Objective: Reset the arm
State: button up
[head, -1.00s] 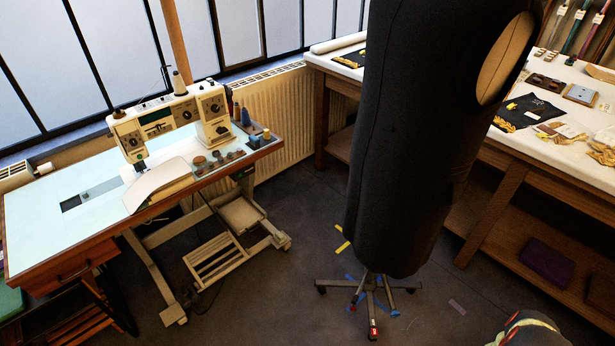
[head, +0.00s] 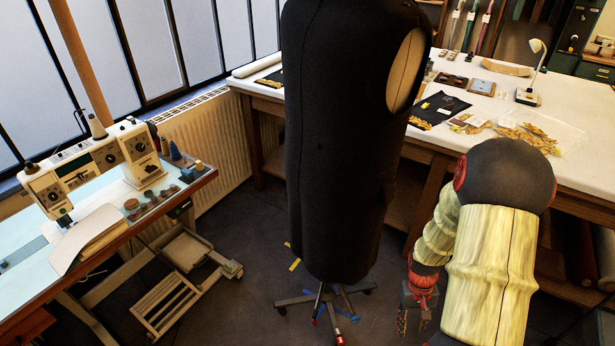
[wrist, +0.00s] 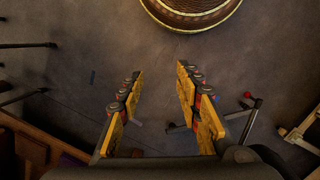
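My arm shows at the right of the head view, raised and bent, with its lower links hanging down. My gripper (head: 415,308) hangs low over the floor, to the right of the mannequin stand, and is small and partly dark there. In the wrist view my gripper (wrist: 158,100) points at the floor. Its two yellow-padded fingers stand apart with only bare floor between them. It holds nothing.
A dark dress form (head: 335,150) on a wheeled stand (head: 325,300) stands left of my arm. A white-topped work table (head: 560,175) lies behind my arm. A sewing machine (head: 95,165) stands on a table at left. A round patterned object (wrist: 190,12) tops the wrist view.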

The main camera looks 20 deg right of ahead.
jog(key=a+r+n+t+p, duration=0.1)
jog(key=a+r+t, duration=0.1)
jog(key=a+r, duration=0.6)
jog(key=a+r+n+t+p, duration=0.1)
jog(key=a+r, duration=0.7)
jog(key=r, duration=1.1)
jog(key=a+r+n+t+p, duration=0.1)
jog(key=a+r+t, duration=0.3)
jog(key=a+r, duration=0.5)
notch_tip(320, 180, up, 5)
jog(key=shift+s+f+n+t, duration=0.1)
jog(key=shift+s+n+t, duration=0.25)
jog(key=shift+n, duration=0.55)
jog(key=shift+d, duration=0.1)
